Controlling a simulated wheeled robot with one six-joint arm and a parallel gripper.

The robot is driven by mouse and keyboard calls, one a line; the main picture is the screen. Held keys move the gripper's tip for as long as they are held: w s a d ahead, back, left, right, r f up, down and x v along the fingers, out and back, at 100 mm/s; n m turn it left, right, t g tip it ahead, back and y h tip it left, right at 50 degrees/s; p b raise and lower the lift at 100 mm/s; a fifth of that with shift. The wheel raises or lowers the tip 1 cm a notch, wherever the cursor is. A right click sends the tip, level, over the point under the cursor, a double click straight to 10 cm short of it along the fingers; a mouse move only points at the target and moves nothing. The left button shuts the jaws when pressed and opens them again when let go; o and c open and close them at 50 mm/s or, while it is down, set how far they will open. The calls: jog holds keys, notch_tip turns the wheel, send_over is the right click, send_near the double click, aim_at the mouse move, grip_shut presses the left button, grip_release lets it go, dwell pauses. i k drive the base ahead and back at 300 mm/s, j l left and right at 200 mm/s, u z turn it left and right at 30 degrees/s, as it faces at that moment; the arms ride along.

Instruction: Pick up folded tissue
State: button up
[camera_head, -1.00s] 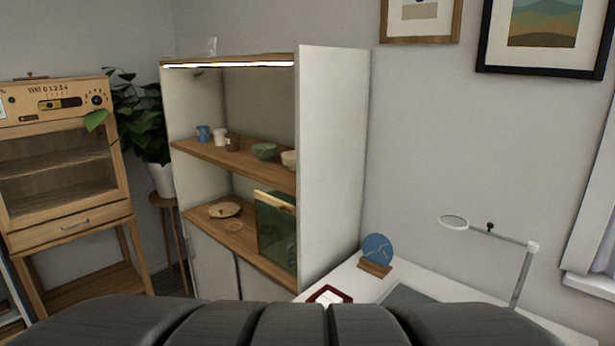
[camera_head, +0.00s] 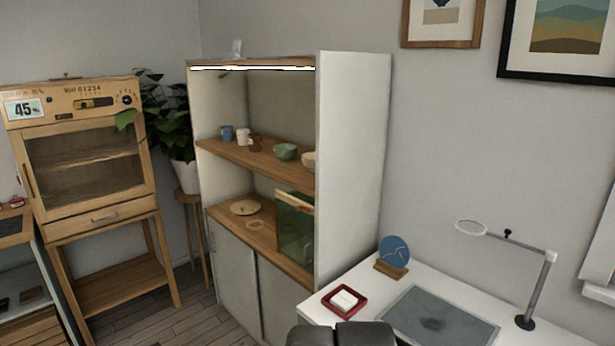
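A small white folded tissue (camera_head: 344,300) appears to lie in a red square tray (camera_head: 329,309) on the white desk, at the lower middle of the head view. The tray sits near the desk's left edge. A dark part of my own body covers the bottom of the view just below the tray. My gripper does not show.
The white desk (camera_head: 443,279) also holds a grey mat (camera_head: 440,318), a blue disc on a wooden stand (camera_head: 394,252) and a magnifier lamp (camera_head: 545,285). A shelf cabinet (camera_head: 352,170) with cups and bowls stands behind left. A wooden cabinet (camera_head: 95,213) stands far left, with floor showing between.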

aim_at(343, 301)
jog(key=k+j, duration=0.1)
jog(key=k, duration=0.65)
jog(key=i+j+z, duration=0.1)
jog(key=i, duration=0.3)
jog(key=i+j+z, duration=0.1)
jog(key=i, duration=0.35)
jog(key=i+j+z, duration=0.1)
jog(key=i+j, duration=0.2)
jog(key=i+j+z, duration=0.15)
jog(key=i, duration=0.35)
